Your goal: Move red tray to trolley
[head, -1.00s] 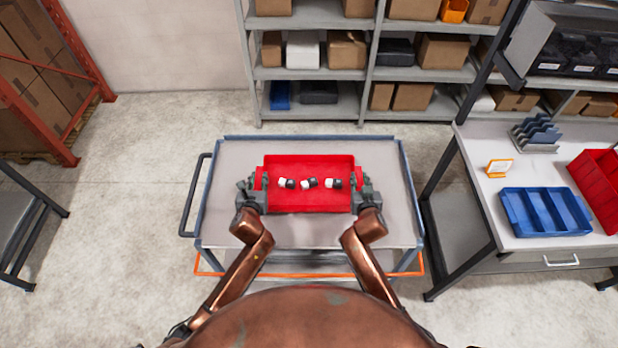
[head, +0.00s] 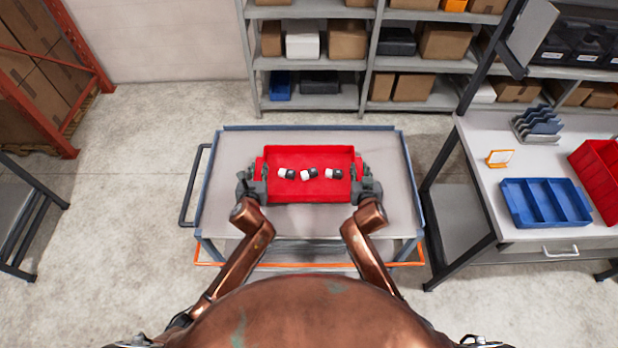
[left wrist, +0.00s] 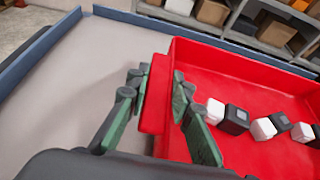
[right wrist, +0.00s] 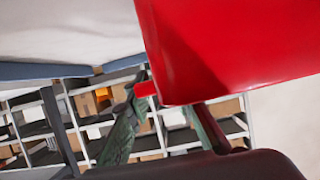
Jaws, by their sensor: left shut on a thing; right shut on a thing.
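The red tray (head: 310,192) is over the grey top of the trolley (head: 225,205) in the head view, roughly level. It holds several white and black blocks (head: 308,174) in a row. My left gripper (head: 256,180) is shut on the tray's left side; the left wrist view shows its fingers (left wrist: 160,100) on both sides of the red handle. My right gripper (head: 361,180) is shut on the tray's right side; the right wrist view shows its fingers (right wrist: 155,105) around the red handle. I cannot tell whether the tray touches the trolley top.
A workbench (head: 490,220) at the right carries a blue divided bin (head: 545,203), another red container (head: 600,165) and an orange-framed card (head: 500,158). Shelves (head: 340,108) with boxes stand behind the trolley. The trolley top is bare around the tray.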

